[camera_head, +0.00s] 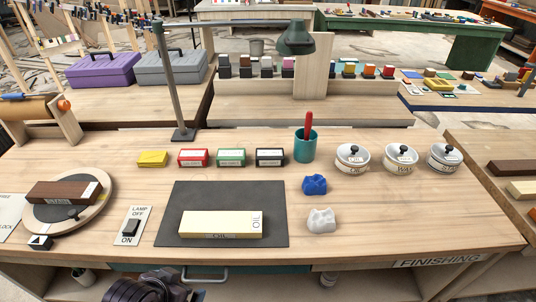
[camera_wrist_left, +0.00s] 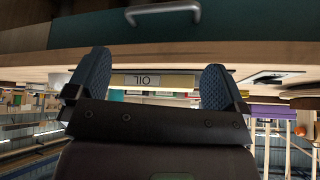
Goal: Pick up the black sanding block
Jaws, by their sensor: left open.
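The black sanding block (camera_head: 270,157) is a small block with a white label. It sits at the back of the bench, right of the green block and left of the teal cup. I cannot make it out in the left wrist view. My left gripper (camera_wrist_left: 153,78) is open, with nothing between its blue textured fingers. It is at the bench's front edge, well short of the black block; a dark part of my left arm shows at the bottom of the head view. My right gripper is not in view.
Red (camera_head: 193,157) and green (camera_head: 231,156) blocks stand left of it, near a yellow block (camera_head: 152,159). A teal cup (camera_head: 305,146) holds a red-handled tool. An oil stone (camera_head: 220,224) lies on a dark mat (camera_head: 272,200). A lamp (camera_head: 184,132) stands behind.

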